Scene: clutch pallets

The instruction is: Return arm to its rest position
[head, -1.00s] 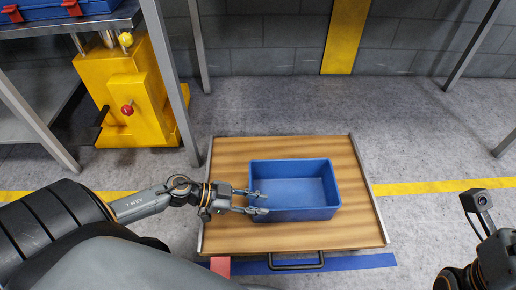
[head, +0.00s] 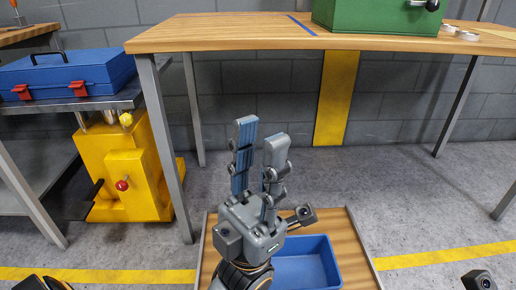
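My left gripper (head: 260,130) is raised in the middle of the head view, with its two fingers pointing up. The fingers stand apart with nothing between them, so it is open and empty. My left wrist hides part of the blue bin (head: 312,264) below it. The visible part of the bin's inside is empty. The bin sits on a wooden-topped cart (head: 350,250). Only a small part of my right arm shows at the bottom right edge, and its gripper is out of view.
A wooden workbench (head: 220,32) spans the back, with a green box (head: 375,17) and several pale rings on it. At left are a blue toolbox (head: 70,75) on a metal table and a yellow machine (head: 125,165). Floor right of the cart is clear.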

